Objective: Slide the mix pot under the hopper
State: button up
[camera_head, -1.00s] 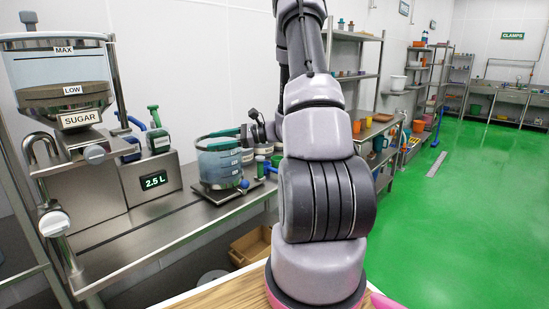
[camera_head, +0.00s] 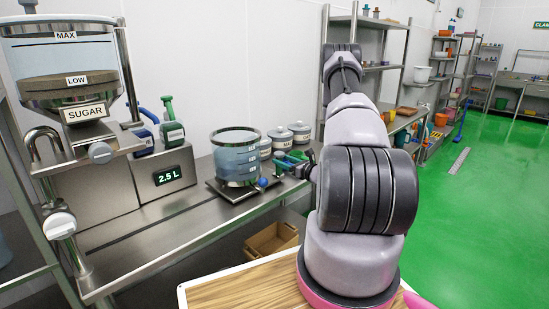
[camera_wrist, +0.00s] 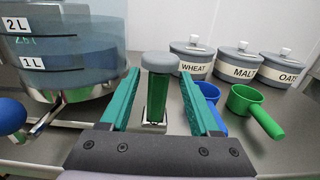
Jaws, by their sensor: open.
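The mix pot (camera_head: 236,160) is a clear, marked vessel of bluish liquid on a dark plate on the steel bench. Its side fills the left of the wrist view (camera_wrist: 75,70), with a blue knob (camera_wrist: 10,116) below. The hopper (camera_head: 70,55), labelled SUGAR, hangs at the left, and the pot stands well to its right. My gripper (camera_head: 291,162) is low, right of the pot. In the wrist view my open gripper (camera_wrist: 160,88) has its green fingers either side of an upright green handle with a grey cap (camera_wrist: 158,65). Contact between fingers and handle cannot be told.
Lidded canisters labelled WHEAT (camera_wrist: 192,60), MALT (camera_wrist: 237,64) and OATS (camera_wrist: 284,69) stand behind. A green scoop (camera_wrist: 250,105) and a blue scoop (camera_wrist: 210,95) lie to the right of the handle. Bench between pot and 2.5 L display (camera_head: 167,176) is mostly clear.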

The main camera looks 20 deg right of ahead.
jog(key=x, duration=0.5)
jog(key=shift+w+a, duration=0.1)
jog(key=shift+w, duration=0.1)
grip_shut()
dwell(1.2)
